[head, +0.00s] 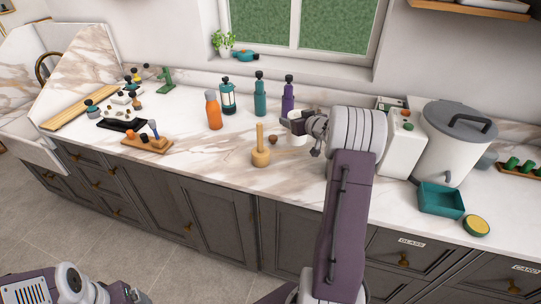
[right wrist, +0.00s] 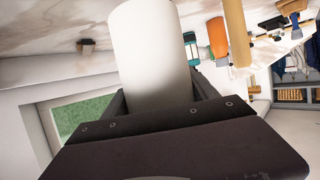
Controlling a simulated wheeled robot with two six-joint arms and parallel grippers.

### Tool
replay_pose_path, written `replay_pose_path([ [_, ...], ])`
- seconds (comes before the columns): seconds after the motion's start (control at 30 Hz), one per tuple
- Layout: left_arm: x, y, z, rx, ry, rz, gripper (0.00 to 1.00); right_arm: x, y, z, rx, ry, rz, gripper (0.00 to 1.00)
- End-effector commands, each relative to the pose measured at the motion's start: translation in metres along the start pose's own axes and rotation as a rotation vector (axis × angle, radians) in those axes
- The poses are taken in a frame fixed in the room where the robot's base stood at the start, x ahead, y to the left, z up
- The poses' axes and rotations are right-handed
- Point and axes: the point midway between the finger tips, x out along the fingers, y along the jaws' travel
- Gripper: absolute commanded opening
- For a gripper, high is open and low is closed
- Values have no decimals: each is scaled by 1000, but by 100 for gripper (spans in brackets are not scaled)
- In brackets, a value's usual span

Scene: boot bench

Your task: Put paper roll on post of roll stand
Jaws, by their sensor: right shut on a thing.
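The white paper roll (right wrist: 150,55) is between the fingers of my right gripper (right wrist: 160,92) in the right wrist view. In the head view the paper roll (head: 296,139) shows only partly below and beside my right gripper (head: 302,130). The roll stand (head: 260,157), a wooden post on a round base, stands upright on the counter left of the gripper, apart from the roll. Its post also shows in the right wrist view (right wrist: 238,35), to the right of the roll. My left gripper is not visible; only part of that arm shows at the bottom left.
An orange bottle (head: 214,112), a teal bottle (head: 260,98) and a purple bottle (head: 288,92) stand behind the stand. A small brown knob (head: 273,140) lies nearby. A lidded bin (head: 440,140) and teal tray (head: 440,200) are at right.

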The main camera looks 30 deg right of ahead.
Motion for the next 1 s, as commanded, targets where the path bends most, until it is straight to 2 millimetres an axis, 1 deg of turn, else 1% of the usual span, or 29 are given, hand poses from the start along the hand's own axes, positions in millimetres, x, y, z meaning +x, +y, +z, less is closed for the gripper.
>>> replay_pose_path([
  [0.07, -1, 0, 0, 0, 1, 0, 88, 0, -5, -3, 2, 2, 6, 24],
  [0.1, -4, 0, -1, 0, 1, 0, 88, -1, -8, -11, -3, 3, -1, 24],
  [0.17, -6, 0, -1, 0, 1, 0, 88, -1, -13, -18, -8, 3, -12, 24],
  [0.33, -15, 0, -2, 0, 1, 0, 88, -3, -34, -47, -27, 3, -57, 24],
  [0.4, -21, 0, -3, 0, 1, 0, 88, -4, -46, -65, -39, 4, -85, 24],
  [0.47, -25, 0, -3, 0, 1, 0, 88, -5, -56, -77, -47, 4, -105, 24],
  [0.5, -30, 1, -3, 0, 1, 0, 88, -6, -65, -88, -56, 5, -126, 24],
  [0.57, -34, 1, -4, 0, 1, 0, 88, -7, -77, -101, -66, 4, -152, 24],
  [0.63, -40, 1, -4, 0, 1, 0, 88, -10, -92, -118, -79, 5, -184, 24],
  [0.73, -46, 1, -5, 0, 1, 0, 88, -12, -110, -135, -92, 3, -219, 24],
  [0.8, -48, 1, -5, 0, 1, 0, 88, -13, -120, -141, -97, 2, -234, 24],
  [0.87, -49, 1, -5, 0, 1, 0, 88, -13, -124, -142, -100, 0, -241, 24],
  [0.97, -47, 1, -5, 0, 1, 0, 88, -12, -126, -140, -100, 0, -244, 24],
  [1.0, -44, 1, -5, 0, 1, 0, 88, -10, -126, -136, -99, -1, -244, 24],
])
